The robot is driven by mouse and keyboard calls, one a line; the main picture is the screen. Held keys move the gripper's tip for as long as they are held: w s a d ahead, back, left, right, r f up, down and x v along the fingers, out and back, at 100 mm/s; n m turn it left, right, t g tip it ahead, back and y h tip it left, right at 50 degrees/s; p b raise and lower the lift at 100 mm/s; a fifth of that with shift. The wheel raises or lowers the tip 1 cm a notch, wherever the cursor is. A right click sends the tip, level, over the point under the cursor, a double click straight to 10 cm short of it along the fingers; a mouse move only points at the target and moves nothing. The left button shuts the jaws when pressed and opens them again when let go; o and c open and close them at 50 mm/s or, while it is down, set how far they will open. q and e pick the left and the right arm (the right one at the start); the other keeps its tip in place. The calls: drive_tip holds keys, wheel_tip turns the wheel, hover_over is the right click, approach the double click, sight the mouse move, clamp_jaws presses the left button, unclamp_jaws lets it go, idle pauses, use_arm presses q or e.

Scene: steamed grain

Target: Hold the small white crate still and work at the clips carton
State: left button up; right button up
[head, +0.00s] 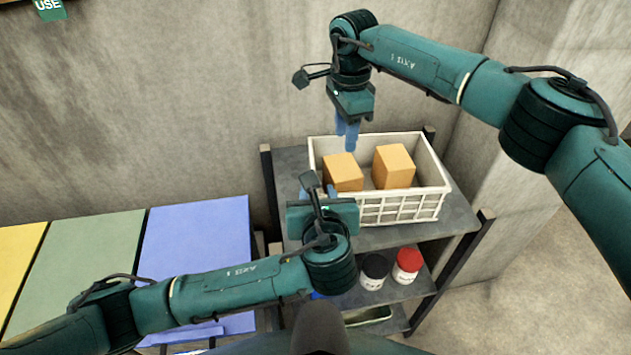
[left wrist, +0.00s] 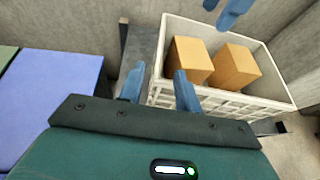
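The small white crate (head: 400,208) stands on the top of a grey shelf unit and also shows in the left wrist view (left wrist: 225,103). Two plain tan cartons are inside: a left one (head: 343,173) and a right one (head: 394,167). No label shows which is the clips carton. My left gripper (head: 319,191) is at the crate's near left corner, fingers apart, one left of the crate and one overlapping its near rim. Contact cannot be told. My right gripper (head: 347,131) hangs above the crate's back left, fingers apart and empty; its fingertips show in the left wrist view (left wrist: 226,10).
The grey shelf top (head: 290,165) has bare room left of the crate. On the lower shelf stand a dark-lidded jar (head: 374,271) and a red-lidded jar (head: 407,265). A green tray (head: 368,317) is below. Blue (head: 195,240), green and yellow panels lie at left.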

sight(342, 182)
use_arm(q)
drive_tip(key=x, duration=0.7)
drive_tip(key=shift+d, duration=0.1)
drive_tip(key=shift+c, duration=0.3)
drive_tip(key=shift+s, duration=0.1)
clamp_jaws()
idle(0.6)
